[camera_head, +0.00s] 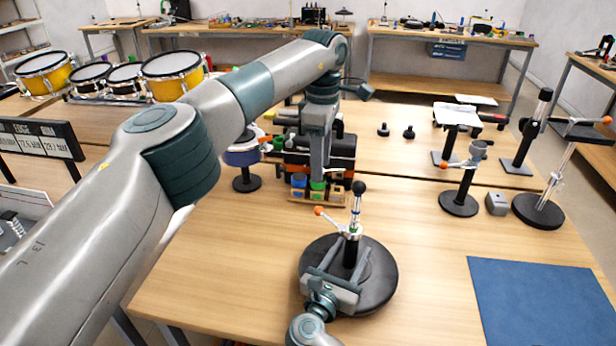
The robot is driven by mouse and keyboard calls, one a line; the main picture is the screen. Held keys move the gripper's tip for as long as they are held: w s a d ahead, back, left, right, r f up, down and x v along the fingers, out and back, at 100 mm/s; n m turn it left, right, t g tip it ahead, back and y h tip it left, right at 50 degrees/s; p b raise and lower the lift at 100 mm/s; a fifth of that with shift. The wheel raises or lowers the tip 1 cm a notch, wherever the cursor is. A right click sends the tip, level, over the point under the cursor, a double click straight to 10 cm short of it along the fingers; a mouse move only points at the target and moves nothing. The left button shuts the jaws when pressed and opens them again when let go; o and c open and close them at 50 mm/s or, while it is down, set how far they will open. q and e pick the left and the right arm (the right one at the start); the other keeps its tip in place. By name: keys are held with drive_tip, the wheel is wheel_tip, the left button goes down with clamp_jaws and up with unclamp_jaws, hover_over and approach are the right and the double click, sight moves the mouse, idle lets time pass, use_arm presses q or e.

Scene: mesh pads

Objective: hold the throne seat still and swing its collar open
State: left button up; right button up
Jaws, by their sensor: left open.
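The throne seat is a round black disc (381,290) on the table in front of me. A short post rises from it, with a silver collar (352,232) around the post. A lever with an orange tip (319,211) sticks out to the left from the collar, and a black knob tops the post. My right gripper (346,246) reaches over the seat from below, its fingers by the post under the collar; whether they grip it is unclear. My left gripper (318,180) points down behind the seat, open, over small coloured blocks, apart from the collar.
A wooden holder with coloured blocks (300,194) stands behind the seat. A drum on a stand (246,160) is left of it. Black stands (459,203) and a grey block (496,203) are at right. A blue mat (540,305) lies front right; wood between is clear.

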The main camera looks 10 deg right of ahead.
drive_tip(key=shift+w+r, duration=0.1)
drive_tip(key=v, duration=1.2)
idle(0.5)
